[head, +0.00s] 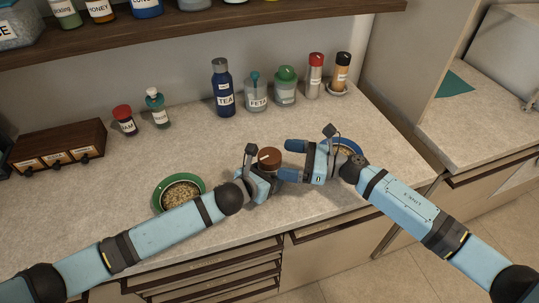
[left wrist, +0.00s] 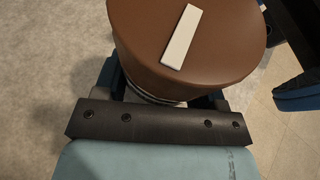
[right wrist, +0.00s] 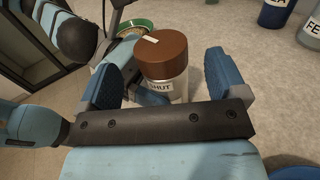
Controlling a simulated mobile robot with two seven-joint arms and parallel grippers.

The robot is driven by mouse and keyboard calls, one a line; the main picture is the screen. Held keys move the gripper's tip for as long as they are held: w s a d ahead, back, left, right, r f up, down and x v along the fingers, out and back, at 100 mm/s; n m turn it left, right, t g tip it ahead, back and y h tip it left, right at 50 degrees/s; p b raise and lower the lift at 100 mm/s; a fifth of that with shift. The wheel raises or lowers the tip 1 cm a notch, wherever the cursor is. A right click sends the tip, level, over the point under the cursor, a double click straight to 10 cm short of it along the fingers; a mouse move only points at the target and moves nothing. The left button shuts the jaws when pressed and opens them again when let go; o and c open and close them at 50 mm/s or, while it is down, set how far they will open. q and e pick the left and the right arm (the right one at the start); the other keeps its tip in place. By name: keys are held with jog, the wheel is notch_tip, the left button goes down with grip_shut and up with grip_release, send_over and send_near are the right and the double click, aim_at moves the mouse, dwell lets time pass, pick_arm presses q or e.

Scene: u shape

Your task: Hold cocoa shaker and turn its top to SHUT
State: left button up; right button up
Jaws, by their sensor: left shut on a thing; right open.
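The cocoa shaker has a brown top (head: 270,156) with a pale pointer bar and stands in the middle of the counter. My left gripper (head: 266,180) is shut on its body, below the top. In the left wrist view the brown top (left wrist: 190,45) fills the upper middle and hides most of the body. My right gripper (head: 290,160) is open, just right of the shaker. In the right wrist view the shaker body (right wrist: 173,87) shows between and beyond the open fingers. Its label, partly hidden, seems to read SHUT. The pointer's exact alignment with it is unclear.
A green bowl (head: 158,195) of grain is left of my left gripper; a blue bowl (head: 355,148) is partly behind my right gripper. The blue TEA bottle (head: 222,88), FETA jar (head: 256,97) and other jars stand at the back. A wooden drawer box (head: 60,148) is left.

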aim_at(269, 155)
jog(key=x, duration=0.5)
jog(key=shift+a, duration=0.1)
jog(key=c, duration=0.9)
